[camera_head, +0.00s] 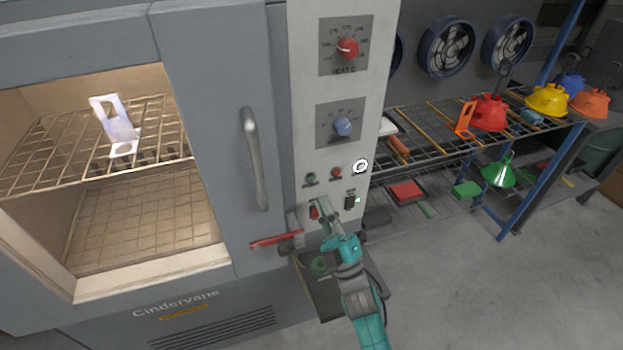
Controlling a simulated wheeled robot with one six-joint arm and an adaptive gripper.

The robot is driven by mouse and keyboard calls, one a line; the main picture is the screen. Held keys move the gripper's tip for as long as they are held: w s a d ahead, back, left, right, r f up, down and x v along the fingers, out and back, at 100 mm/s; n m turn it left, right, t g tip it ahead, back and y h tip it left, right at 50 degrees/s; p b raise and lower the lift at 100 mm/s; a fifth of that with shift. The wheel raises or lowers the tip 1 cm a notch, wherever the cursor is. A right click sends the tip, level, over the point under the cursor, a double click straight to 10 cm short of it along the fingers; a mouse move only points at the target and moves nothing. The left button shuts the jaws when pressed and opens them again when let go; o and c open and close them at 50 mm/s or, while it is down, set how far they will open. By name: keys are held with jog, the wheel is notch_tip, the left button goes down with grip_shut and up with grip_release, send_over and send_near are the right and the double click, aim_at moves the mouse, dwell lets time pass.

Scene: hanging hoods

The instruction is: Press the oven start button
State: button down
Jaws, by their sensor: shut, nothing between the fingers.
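The oven (205,305) stands at the left with its lit chamber in view. Its light control panel (300,135) runs down its right side. A green button (311,178) and a red button (336,173) sit side by side below the dials, with a bright white ring (360,166) to their right. Their labels are too small to read, so I cannot tell which is start. My gripper (319,204) is shut and empty at the lower panel, just below the green button. It overlaps the area near a red switch (313,212); I cannot tell whether it touches.
A red dial (347,48) and a blue dial (342,127) are higher on the panel. The door handle (255,158) and a red lever (276,240) stick out nearby.

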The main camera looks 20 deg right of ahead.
jog(key=shift+w, duration=2.35)
jog(key=shift+w, duration=0.2)
jog(key=shift+w, duration=0.2)
jog(key=shift+w, duration=0.4)
jog(key=shift+s, duration=0.1)
dwell(0.5)
jog(key=shift+s, duration=0.75)
jog(key=shift+s, duration=2.45)
